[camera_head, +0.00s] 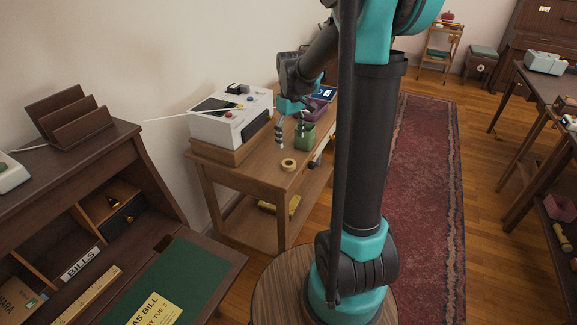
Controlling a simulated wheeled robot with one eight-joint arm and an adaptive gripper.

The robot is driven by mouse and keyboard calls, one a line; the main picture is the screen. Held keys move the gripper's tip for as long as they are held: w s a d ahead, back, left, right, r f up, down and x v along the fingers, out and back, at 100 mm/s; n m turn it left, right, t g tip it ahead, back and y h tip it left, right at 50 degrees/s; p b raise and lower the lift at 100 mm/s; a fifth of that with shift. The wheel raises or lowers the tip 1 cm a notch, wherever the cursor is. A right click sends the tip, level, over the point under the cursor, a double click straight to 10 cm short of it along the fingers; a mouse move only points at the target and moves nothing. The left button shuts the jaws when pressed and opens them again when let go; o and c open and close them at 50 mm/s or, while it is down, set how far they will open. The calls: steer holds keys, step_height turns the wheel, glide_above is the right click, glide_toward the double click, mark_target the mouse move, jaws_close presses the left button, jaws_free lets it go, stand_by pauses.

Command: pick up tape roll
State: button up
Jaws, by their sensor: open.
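A small tan ring that looks like the tape roll (288,165) lies flat near the front edge of the wooden side table (246,184). My gripper (290,134) hangs above the table with its fingers pointing down. It is open, with one finger on each side of a gap. In the picture it is just above and behind the tape roll, apart from it. I see nothing between the fingers.
A green cup (306,138) stands close to the right of my gripper. A white machine (229,120) is on the left of the table. Purple and dark items sit behind. A dark desk (208,262) stands at the front left. A red rug (420,180) lies to the right.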

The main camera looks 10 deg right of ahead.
glide_above(289, 163)
steer(key=f, duration=0.5)
steer(key=shift+s+d+f, duration=0.15)
steer(key=shift+d+f, duration=0.1)
steer(key=shift+f, duration=0.05)
steer(key=shift+w+a+f, duration=0.15)
steer(key=shift+f, duration=1.2)
steer(key=shift+w+a+f, duration=0.1)
steer(key=shift+f, duration=1.2)
steer(key=c, duration=1)
steer(key=shift+r, duration=0.1)
